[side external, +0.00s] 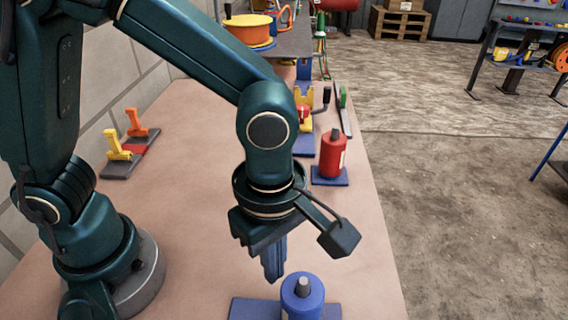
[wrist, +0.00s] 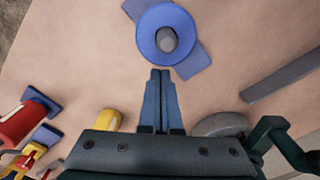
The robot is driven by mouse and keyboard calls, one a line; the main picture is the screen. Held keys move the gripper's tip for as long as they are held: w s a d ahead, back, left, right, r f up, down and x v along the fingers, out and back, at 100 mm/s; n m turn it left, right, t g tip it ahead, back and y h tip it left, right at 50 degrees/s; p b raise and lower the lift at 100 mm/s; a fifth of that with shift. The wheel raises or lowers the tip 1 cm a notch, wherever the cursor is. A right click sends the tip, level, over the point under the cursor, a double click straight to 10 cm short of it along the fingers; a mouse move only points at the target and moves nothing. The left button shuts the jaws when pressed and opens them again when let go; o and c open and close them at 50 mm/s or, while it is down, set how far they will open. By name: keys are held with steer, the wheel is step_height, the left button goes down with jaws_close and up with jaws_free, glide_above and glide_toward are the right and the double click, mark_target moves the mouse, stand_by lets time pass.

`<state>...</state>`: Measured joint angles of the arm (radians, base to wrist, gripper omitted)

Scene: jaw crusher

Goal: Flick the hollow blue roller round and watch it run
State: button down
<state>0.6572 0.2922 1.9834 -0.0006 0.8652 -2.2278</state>
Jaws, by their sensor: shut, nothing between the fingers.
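The hollow blue roller (side external: 302,294) stands upright on a flat blue base at the front of the table, with a grey pin in its centre. In the wrist view the roller (wrist: 167,34) shows from above as a blue ring around the pin. My gripper (side external: 273,272) points down, its fingers together and empty, just behind and left of the roller in the side view. In the wrist view the fingertips (wrist: 160,73) end close to the roller's near edge. I cannot tell whether they touch it.
A red cylinder (side external: 332,153) stands on a blue base farther back. Yellow and orange levers (side external: 128,144) sit at the left on a grey base. A yellow rounded object (wrist: 108,120) shows left of my fingers. The table's right edge is near the roller.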

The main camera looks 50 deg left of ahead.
steer(key=shift+d, duration=0.25)
steer(key=shift+d, duration=0.6)
steer(key=shift+a, duration=0.1)
steer(key=shift+w+a, duration=0.1)
steer(key=shift+a, duration=0.4)
steer(key=shift+w, duration=3)
steer(key=shift+d, duration=0.15)
